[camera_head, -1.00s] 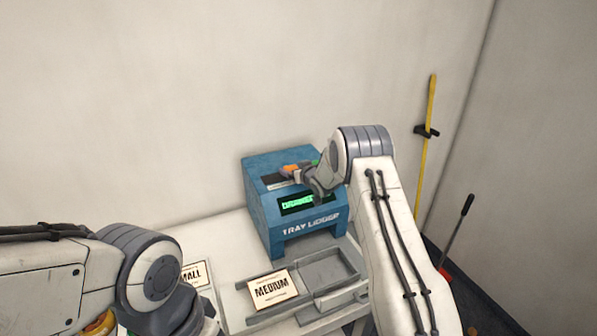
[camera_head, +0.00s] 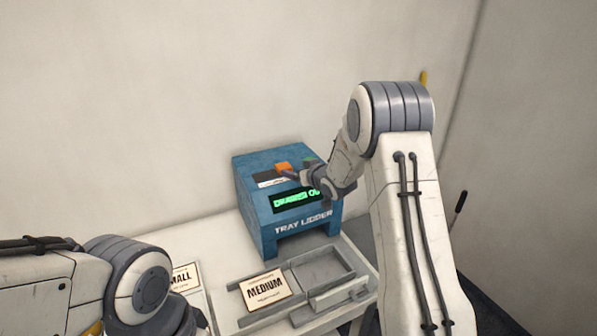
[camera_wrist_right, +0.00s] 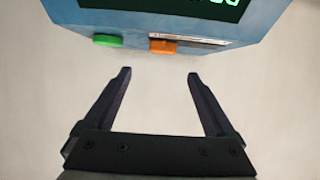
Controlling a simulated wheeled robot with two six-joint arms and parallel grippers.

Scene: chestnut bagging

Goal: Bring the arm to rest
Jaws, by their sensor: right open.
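My right arm comes in from the right, and my right gripper (camera_head: 291,176) is over the top of the blue tray lidder (camera_head: 250,203), by its orange button (camera_head: 283,168). In the right wrist view this gripper (camera_wrist_right: 160,75) is open, with nothing between its fingers. The tray lidder (camera_wrist_right: 150,19) lies beyond the fingertips there, with a green button (camera_wrist_right: 107,41) and an orange button (camera_wrist_right: 163,46). My left arm shows at the lower left; its gripper is out of the picture.
The lidder's green display reads "DRAWER O…", the rest hidden by my arm. A grey drawer frame (camera_head: 347,262) extends in front of it. Beside it are a MEDIUM sign (camera_head: 266,289) and a partly hidden SMALL sign (camera_head: 183,279) on the white table (camera_head: 215,250). A wall stands close behind.

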